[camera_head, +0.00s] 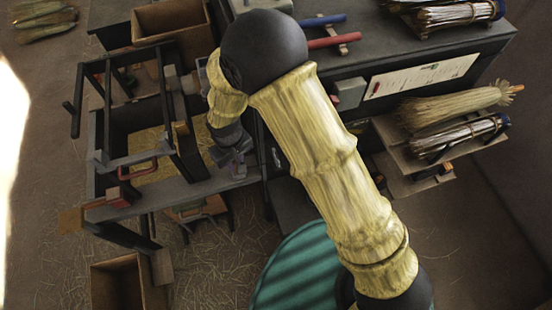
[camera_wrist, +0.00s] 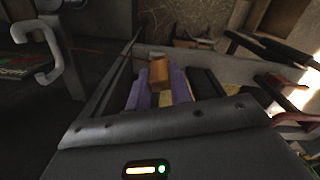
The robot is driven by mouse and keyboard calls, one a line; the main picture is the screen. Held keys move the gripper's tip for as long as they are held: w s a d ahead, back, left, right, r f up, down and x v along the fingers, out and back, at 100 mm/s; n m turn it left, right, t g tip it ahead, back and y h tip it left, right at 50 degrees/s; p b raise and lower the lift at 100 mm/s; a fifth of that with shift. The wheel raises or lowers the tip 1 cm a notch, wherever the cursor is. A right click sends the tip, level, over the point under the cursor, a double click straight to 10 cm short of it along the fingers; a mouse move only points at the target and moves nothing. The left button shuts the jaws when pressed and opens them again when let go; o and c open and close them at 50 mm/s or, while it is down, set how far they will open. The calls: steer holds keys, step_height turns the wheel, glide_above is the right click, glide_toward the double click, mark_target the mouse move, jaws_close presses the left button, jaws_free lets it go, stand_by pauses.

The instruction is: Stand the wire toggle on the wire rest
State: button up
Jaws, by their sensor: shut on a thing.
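The wire toggle, a small orange-brown wooden block with a pale end (camera_wrist: 159,72), is between the purple-grey fingers of my gripper (camera_wrist: 161,86) in the wrist view. The gripper is shut on it. A thin brown wire runs from the toggle to the left. In the head view my gripper (camera_head: 235,157) hangs beside the right side of the dark frame bench; the toggle is too small or hidden to make out there. I cannot pick out the wire rest with certainty in either view.
The dark frame bench (camera_head: 160,190) has upright bars and a red handle (camera_head: 138,168). Right of my arm stands a dark cabinet (camera_head: 440,55) with a shelf of straw bundles (camera_head: 455,105). A pale hooked handle (camera_wrist: 38,48) is at left in the wrist view. A wooden box (camera_head: 118,283) stands below.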

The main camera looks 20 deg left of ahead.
steer(key=w+a+f+b, duration=0.3)
steer(key=w+f+b, duration=0.2)
steer(key=f, duration=0.3)
steer(key=shift+a+f, duration=0.3)
steer(key=shift+f, duration=0.05)
stand_by(0.9)
steer(key=shift+w+b, duration=0.15)
steer(key=shift+b, duration=0.2)
steer(key=shift+f, duration=0.15)
steer(key=shift+w+a+f+b, duration=0.35)
steer(key=shift+f+b, duration=0.65)
steer(key=shift+f, duration=0.5)
steer(key=shift+w+a+f+b, duration=0.25)
steer(key=shift+w+f+b, duration=0.2)
steer(key=shift+f+b, duration=0.85)
steer(key=shift+w+a+f+b, duration=0.35)
steer(key=shift+f+b, duration=0.4)
steer(key=shift+f, duration=0.95)
steer(key=shift+d+f, duration=0.1)
steer(key=shift+f, duration=0.05)
steer(key=shift+f+b, duration=0.85)
steer(key=shift+f, duration=0.2)
steer(key=o, duration=0.9)
steer(key=shift+c, duration=0.2)
